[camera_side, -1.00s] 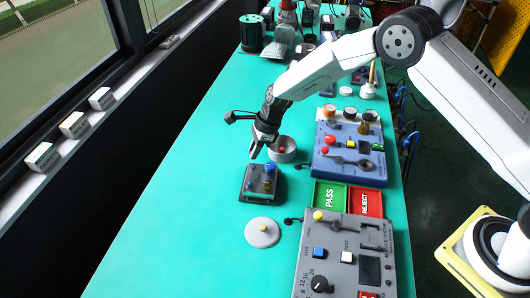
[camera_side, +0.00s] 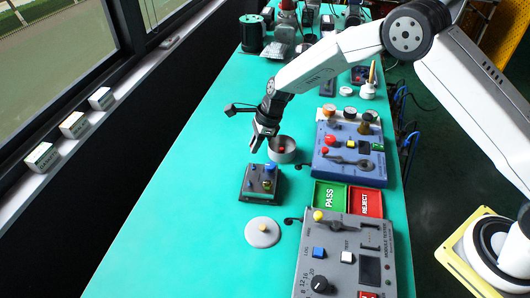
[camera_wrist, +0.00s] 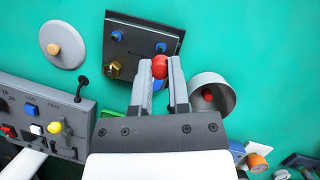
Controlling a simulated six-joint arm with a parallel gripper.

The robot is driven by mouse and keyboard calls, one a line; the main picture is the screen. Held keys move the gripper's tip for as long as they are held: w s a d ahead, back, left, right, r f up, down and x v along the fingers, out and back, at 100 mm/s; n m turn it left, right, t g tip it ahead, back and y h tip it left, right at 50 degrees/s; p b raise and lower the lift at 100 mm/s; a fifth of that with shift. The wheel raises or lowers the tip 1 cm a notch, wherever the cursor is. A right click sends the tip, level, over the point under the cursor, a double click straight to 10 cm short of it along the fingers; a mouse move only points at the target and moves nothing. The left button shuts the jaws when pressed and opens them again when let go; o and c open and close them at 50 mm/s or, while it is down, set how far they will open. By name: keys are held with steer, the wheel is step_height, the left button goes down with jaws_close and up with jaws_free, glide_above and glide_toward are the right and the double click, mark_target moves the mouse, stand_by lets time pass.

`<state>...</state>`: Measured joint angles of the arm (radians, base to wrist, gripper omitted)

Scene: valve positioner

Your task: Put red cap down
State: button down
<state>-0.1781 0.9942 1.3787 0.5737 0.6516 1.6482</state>
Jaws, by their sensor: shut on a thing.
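The red cap (camera_wrist: 160,66) shows between the fingertips of my gripper (camera_wrist: 160,78) in the wrist view, and the fingers are shut on it. In the side view my gripper (camera_side: 258,147) hangs above the dark valve block (camera_side: 253,190), and I cannot make out the cap there. The block also shows in the wrist view (camera_wrist: 140,22), with blue fittings and a brass one on top. A grey round dish (camera_wrist: 226,82) stands right beside my fingers with a second small red piece (camera_wrist: 207,95) inside. The dish also shows in the side view (camera_side: 289,156).
A grey disc with a tan knob (camera_side: 262,232) lies in front of the block. Green PASS (camera_side: 329,196) and red REJECT (camera_side: 366,202) trays, a blue panel (camera_side: 340,172) and a grey tester (camera_side: 336,235) stand right. The green table on the left is clear.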

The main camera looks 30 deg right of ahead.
steer(key=w+d+r+m+t+h, duration=0.1)
steer(key=d+m, duration=0.3)
steer(key=d, duration=0.2)
steer(key=w+d+r+m+t+h, duration=0.1)
steer(key=w+d+m, duration=0.1)
steer(key=d+m, duration=0.3)
steer(key=shift+w+d+r, duration=0.15)
steer(key=shift+d+r, duration=0.15)
steer(key=shift+d, duration=0.35)
steer(key=shift+f, duration=0.25)
steer(key=shift+f, duration=4.65)
steer(key=c, duration=0.5)
jaws_free()
